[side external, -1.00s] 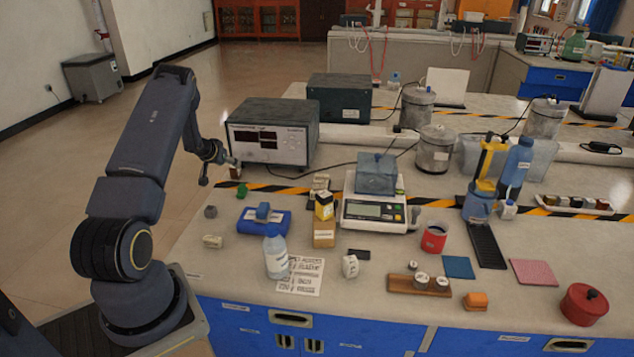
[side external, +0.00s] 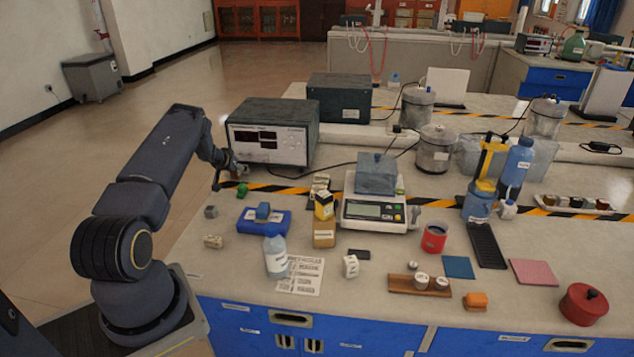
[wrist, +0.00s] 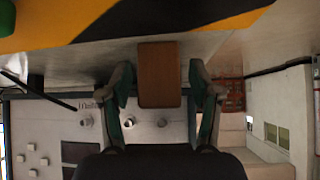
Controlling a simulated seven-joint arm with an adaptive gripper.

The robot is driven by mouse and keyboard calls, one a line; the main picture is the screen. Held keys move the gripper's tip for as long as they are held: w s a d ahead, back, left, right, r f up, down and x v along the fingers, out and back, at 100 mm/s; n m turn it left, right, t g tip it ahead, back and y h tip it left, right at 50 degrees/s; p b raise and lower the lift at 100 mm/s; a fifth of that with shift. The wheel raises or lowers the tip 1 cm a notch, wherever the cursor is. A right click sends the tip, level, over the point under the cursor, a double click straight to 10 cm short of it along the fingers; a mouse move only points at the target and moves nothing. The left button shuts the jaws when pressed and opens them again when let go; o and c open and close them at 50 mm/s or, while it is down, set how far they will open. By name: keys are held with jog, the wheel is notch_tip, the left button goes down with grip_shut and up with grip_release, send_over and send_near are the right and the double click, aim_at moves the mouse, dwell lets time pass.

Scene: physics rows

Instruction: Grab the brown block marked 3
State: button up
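In the wrist view a plain brown block (wrist: 159,76) sits between the two fingers of my gripper (wrist: 160,92). A narrow gap shows on each side of the block, so the fingers are open around it and seem not to touch it. No number shows on the face in view. In the side view my gripper (side external: 230,178) is low at the back left of the bench, in front of the grey instrument. The brown block is mostly hidden by the gripper there.
A small green block (side external: 242,190) lies just in front of my gripper. The grey instrument (side external: 270,133) stands close behind. Black-yellow tape (side external: 285,190) crosses the bench.

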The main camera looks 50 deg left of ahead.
jog(key=c, duration=1.2)
grip_shut()
jog(key=shift+r, duration=0.1)
